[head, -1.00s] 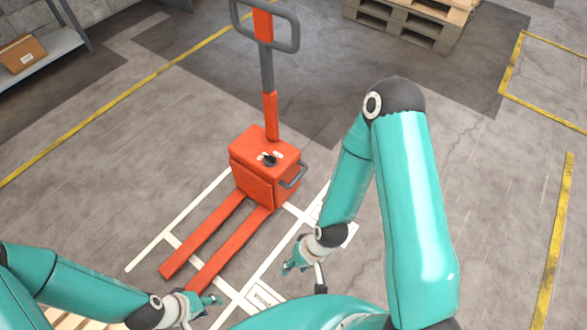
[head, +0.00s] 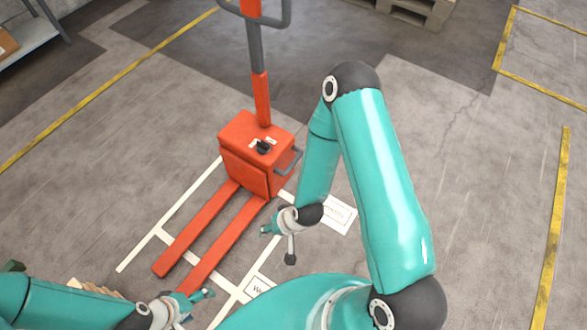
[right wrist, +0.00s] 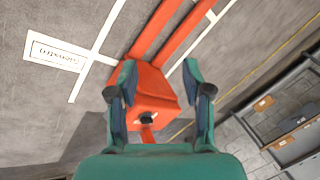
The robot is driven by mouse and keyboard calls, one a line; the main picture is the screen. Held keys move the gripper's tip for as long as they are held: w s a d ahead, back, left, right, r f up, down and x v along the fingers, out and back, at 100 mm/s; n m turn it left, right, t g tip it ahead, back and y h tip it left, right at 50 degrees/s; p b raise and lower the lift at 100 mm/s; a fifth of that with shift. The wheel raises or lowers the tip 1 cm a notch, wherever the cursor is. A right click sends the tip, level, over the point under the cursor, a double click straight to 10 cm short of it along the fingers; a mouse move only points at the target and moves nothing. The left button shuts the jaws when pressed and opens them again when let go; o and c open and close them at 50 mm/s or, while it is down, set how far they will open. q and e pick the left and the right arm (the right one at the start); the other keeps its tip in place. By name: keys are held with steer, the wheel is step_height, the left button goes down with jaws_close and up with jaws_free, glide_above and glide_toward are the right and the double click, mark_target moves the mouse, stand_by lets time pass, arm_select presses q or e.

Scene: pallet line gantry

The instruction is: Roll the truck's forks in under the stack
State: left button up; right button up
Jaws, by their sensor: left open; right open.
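The orange pallet truck (head: 250,155) stands upright on the floor in the middle of the head view. Its two forks (head: 195,232) point toward the lower left, and its grey side handle (head: 289,163) is on its right face. My right gripper (head: 266,230) is open and empty, below the side handle and apart from it. In the right wrist view the truck body (right wrist: 152,85) shows beyond the open jaws (right wrist: 160,75). My left gripper (head: 207,295) is open near the fork tips. Wooden slats (head: 97,286), possibly the stack, show behind my left arm, mostly hidden.
White floor lines (head: 165,215) and label plates (head: 338,214) surround the truck. Grey pallets (head: 425,12) lie at the top. A shelf (head: 40,40) stands top left and also shows in the right wrist view (right wrist: 295,115). Floor to the right is clear.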

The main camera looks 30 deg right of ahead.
steer(key=w+d+f+m+t+h+b, duration=0.1)
steer(key=w+d+f+m+t+b, duration=0.15)
steer(key=f, duration=0.25)
steer(key=w+d+f+m+t+b, duration=0.1)
steer(key=w+d+f+b, duration=0.1)
steer(key=w+f+b, duration=0.3)
steer(key=m+t+h+b, duration=0.85)
steer(key=m+b, duration=0.35)
steer(key=b, duration=0.6)
glide_toward(294, 165)
steer(key=shift+g, duration=0.3)
steer(key=b+x, duration=0.5)
steer(key=x, duration=0.5)
steer(key=shift+w+f, duration=0.15)
steer(key=shift+w, duration=0.1)
steer(key=shift+w+d+b, duration=0.2)
steer(key=shift+w+b, duration=0.1)
steer(key=shift+w, duration=0.2)
arm_select(q)
step_height(294, 165, down, 34)
arm_select(e)
jaws_close()
